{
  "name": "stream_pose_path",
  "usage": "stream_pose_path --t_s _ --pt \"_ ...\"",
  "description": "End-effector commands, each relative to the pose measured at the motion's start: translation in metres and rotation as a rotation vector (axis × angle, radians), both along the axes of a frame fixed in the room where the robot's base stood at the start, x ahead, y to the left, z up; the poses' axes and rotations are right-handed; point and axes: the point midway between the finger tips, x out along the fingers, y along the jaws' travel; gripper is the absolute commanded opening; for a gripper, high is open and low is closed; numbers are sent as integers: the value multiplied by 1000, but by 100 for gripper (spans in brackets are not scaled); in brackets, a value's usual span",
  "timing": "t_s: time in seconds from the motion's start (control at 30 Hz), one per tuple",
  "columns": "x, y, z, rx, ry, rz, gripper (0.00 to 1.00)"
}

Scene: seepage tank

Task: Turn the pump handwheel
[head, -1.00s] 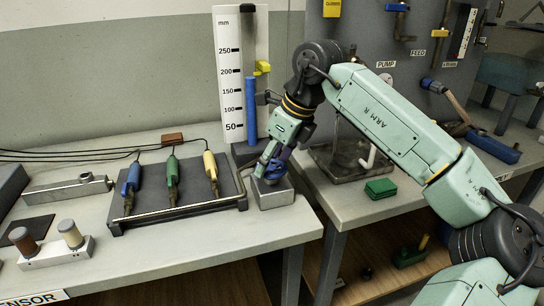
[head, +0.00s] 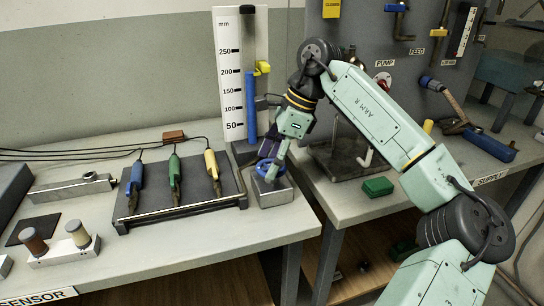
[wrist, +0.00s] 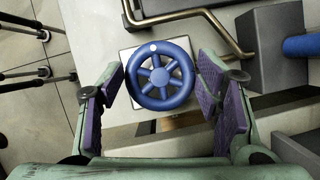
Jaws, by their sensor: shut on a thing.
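The blue pump handwheel (head: 270,169) sits on a small grey metal block (head: 275,192) at the right end of the left bench. In the wrist view the spoked wheel (wrist: 160,75) is seen face-on, with a white dot on its rim at the upper left. My gripper (head: 274,160) points down at the wheel. In the wrist view its purple-padded fingers (wrist: 163,80) are on either side of the rim, shut on the wheel. Exact pad contact is hard to make out.
A tray with blue, green and yellow clips (head: 180,208) stands left of the wheel. A white millimetre scale (head: 231,110) with a blue column (head: 251,106) rises behind. A green block (head: 378,187) lies on the right bench. There is a gap between the benches.

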Motion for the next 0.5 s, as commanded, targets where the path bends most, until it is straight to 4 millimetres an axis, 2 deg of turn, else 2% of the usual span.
stream_pose_path --t_s 0.47,0.5 --pt "0 0 0 -1 -2 12 30" --pt "0 0 0 -1 -2 12 61"
